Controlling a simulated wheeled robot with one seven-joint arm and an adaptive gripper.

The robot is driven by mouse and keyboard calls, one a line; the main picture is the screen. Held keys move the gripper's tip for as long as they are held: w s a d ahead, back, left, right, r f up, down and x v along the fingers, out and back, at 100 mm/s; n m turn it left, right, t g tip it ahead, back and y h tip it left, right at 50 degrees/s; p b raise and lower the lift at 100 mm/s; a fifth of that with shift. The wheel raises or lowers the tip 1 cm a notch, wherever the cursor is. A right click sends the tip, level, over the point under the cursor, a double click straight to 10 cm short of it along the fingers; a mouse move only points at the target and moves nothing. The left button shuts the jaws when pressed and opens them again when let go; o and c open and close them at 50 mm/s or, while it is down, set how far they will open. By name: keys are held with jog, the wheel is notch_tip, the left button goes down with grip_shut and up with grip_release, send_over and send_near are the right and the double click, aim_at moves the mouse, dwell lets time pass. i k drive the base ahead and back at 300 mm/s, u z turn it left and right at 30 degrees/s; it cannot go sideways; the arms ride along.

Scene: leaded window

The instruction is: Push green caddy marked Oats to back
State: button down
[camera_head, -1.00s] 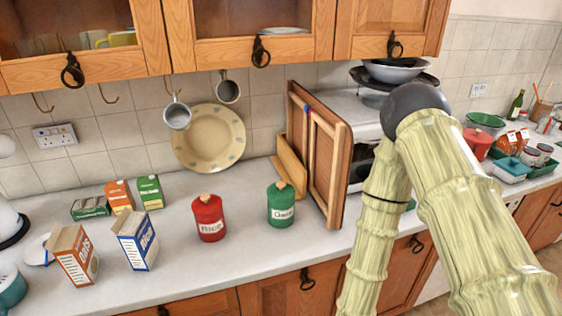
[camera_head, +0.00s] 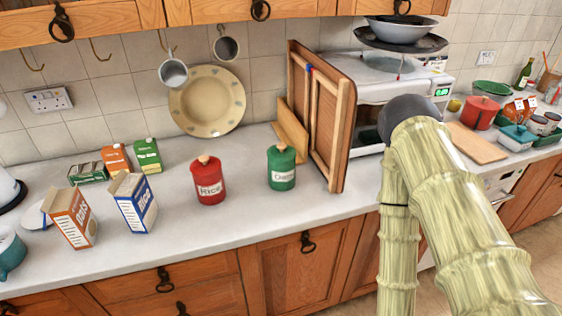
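The green caddy (camera_head: 281,168) with a wooden knob stands upright on the white worktop, right of the red caddy. Its pale label is small and hard to read, though it may say Oats. The red caddy (camera_head: 208,180) is labelled Rice and stands beside it with a gap between them. Open worktop lies behind the green caddy up to the tiled wall. My arm shows at the right, well apart from the caddy. My gripper is not in view.
Wooden boards (camera_head: 320,115) lean upright close to the right of the green caddy. Cartons (camera_head: 134,203) stand at the left. A hanging mug (camera_head: 173,72) and a plate (camera_head: 207,100) are behind. A white oven (camera_head: 400,90) and a chopping board (camera_head: 476,143) are at the right.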

aim_at(281, 177)
jog(key=z, duration=2.05)
jog(key=k, duration=1.05)
jog(key=u, duration=1.45)
jog(key=i, duration=0.5)
